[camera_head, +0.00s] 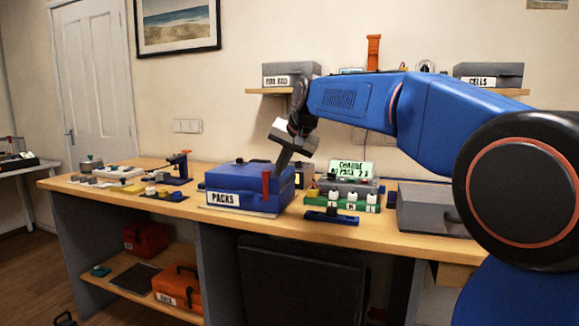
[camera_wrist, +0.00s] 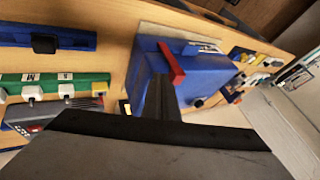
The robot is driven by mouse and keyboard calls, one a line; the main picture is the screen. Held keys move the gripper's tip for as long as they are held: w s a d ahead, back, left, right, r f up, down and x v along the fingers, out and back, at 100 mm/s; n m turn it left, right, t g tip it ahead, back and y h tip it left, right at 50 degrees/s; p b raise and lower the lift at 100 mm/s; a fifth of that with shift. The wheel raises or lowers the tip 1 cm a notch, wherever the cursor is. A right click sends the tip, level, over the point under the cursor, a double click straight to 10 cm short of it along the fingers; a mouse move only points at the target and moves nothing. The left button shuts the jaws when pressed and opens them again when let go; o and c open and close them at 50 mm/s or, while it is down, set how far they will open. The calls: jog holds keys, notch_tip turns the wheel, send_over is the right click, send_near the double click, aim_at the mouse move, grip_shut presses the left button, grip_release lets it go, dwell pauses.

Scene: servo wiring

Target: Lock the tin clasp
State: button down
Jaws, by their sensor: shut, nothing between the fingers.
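The blue tin (camera_head: 240,193) labelled PACKS stands on the workbench with its lid down. Its red clasp (camera_head: 267,182) is a bar that stands upright at the front face near the right corner. In the wrist view the red clasp (camera_wrist: 172,63) shows at the edge of the blue tin (camera_wrist: 147,72). My gripper (camera_head: 279,168) is shut and empty, pointing down just right of and above the clasp. In the wrist view my gripper (camera_wrist: 166,92) has its tips close to the clasp; I cannot tell whether they touch.
Right of the tin are a green strip (camera_head: 341,202) with white blocks, a blue bar (camera_head: 331,217) and a charger with a lit screen (camera_head: 352,169). A grey box (camera_head: 431,212) lies further right. Small parts and a blue stand (camera_head: 178,170) are on the left.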

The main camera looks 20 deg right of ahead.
jog(key=shift+w+a, duration=0.25)
jog(key=shift+a, duration=0.1)
jog(key=shift+w+a, duration=0.4)
jog(key=shift+a, duration=0.2)
jog(key=shift+w+a, duration=0.35)
jog(key=shift+a, duration=0.25)
jog(key=shift+s+d, duration=0.25)
jog(key=shift+d, duration=0.25)
send_near(267, 171)
jog(key=s+d+r, duration=0.2)
jog(key=s+d, duration=0.1)
jog(key=d, duration=0.1)
jog(key=shift+s+a+f, duration=0.1)
jog(key=shift+f, duration=0.05)
